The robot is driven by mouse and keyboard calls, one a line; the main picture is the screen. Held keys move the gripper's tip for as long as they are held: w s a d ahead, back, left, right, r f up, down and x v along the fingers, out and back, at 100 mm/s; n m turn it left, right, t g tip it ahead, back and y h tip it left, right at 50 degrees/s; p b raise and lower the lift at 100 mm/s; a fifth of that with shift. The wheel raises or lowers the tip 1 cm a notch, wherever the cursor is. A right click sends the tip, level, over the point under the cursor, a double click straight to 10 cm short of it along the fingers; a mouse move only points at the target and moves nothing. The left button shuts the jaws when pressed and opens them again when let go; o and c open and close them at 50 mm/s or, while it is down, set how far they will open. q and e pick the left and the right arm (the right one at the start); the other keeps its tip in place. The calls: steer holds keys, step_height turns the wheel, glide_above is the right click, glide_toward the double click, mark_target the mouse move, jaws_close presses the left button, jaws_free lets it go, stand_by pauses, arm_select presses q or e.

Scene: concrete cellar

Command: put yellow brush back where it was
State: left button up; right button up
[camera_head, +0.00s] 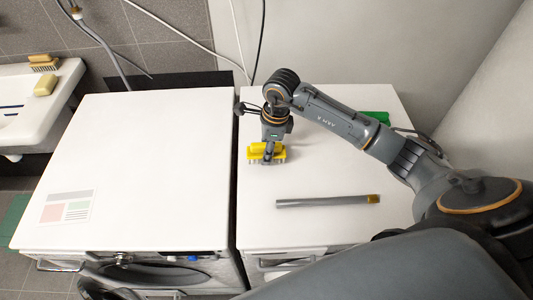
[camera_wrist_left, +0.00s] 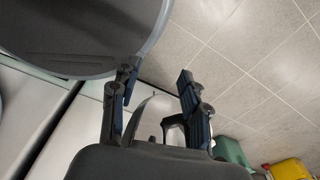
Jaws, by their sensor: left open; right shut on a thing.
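The yellow brush (camera_head: 255,150) has a yellow back and pale bristles facing down. It is at the left part of the right-hand white top, near its left edge. My right gripper (camera_head: 268,153) comes down from above and is shut on the brush. I cannot tell whether the bristles touch the top or hang just above it. My left gripper (camera_wrist_left: 158,80) shows in the left wrist view, its fingers apart with nothing between them. I cannot make it out clearly in the head view.
A grey tube with a brown end (camera_head: 328,201) lies in front of the brush. A green item (camera_head: 377,117) is behind my right arm. The left white top (camera_head: 150,150) is clear except for a printed label. A sink (camera_head: 40,110) holds a brush (camera_head: 43,61) and a yellowish block (camera_head: 45,86).

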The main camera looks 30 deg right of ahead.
step_height(320, 180, down, 2)
steer(key=shift+s+f+p, duration=0.1)
steer(key=shift+p, duration=0.45)
steer(key=shift+f, duration=0.25)
steer(key=shift+f, duration=0.1)
steer(key=shift+f+b, duration=0.15)
steer(key=shift+b, duration=0.2)
steer(key=o, duration=1.2)
